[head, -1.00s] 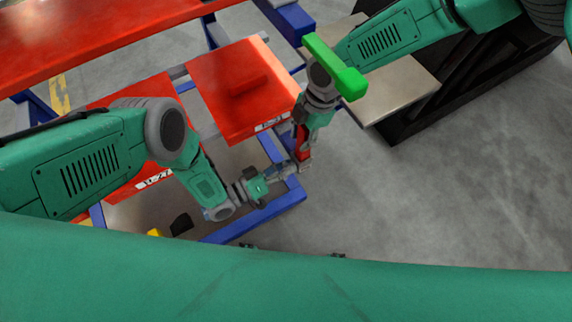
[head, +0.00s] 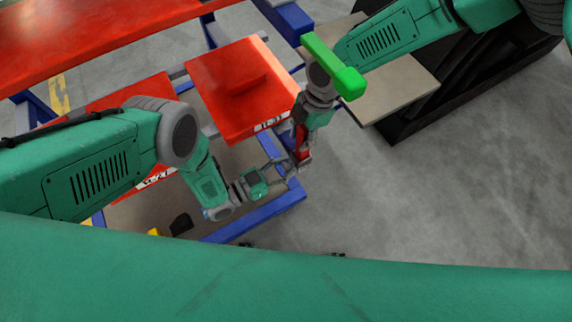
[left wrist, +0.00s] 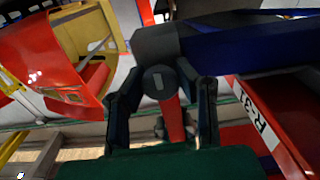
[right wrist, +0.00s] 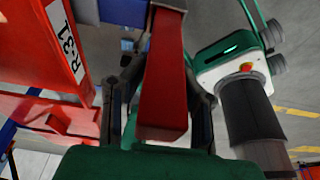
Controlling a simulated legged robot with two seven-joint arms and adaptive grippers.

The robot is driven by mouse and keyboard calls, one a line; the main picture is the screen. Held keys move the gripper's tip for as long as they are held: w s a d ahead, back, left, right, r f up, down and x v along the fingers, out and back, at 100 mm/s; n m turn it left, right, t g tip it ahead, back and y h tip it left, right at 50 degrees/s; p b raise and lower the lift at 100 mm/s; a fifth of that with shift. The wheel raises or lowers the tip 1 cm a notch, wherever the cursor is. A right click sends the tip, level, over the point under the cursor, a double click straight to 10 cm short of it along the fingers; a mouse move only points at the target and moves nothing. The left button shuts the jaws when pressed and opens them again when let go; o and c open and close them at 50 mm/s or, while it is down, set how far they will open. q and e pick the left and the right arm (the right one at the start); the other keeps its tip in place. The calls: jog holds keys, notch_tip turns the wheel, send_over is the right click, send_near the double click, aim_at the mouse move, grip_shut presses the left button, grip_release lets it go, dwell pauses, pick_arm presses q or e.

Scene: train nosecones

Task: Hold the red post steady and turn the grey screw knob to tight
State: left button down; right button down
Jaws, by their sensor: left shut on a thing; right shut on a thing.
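The red post (right wrist: 163,92) stands between the fingers of my right gripper (right wrist: 160,100), which is shut on it. In the head view the post (head: 302,145) is small, below my right wrist. The grey screw knob (left wrist: 160,80) is a dark round piece with a lighter slot-like mark, seen end-on in the left wrist view. My left gripper (left wrist: 160,92) is shut on the knob, one finger on each side. Part of the red post (left wrist: 175,120) shows just below the knob. In the head view my left gripper (head: 279,170) reaches the post from the left, and its fingers hide the knob.
A red panel labelled R-31 (head: 240,90) lies close to the left of the post. A blue frame bar (head: 255,217) runs below my left gripper. A beige board and black stand (head: 430,105) are at the upper right. Open grey floor lies at the right.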

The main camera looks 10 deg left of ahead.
pick_arm(q)
jog(key=shift+s+a+f, duration=0.15)
jog(key=shift+f, duration=0.1)
pick_arm(e)
jog(key=shift+w+d, duration=0.1)
jog(key=shift+d, duration=0.05)
pick_arm(q)
jog(key=c, duration=1.2)
grip_release()
jog(key=shift+o, duration=0.2)
jog(key=shift+r, duration=0.15)
jog(key=v, duration=1.2)
pick_arm(e)
jog(key=c, duration=1.1)
grip_release()
jog(key=shift+c, duration=0.2)
jog(key=shift+r, duration=0.15)
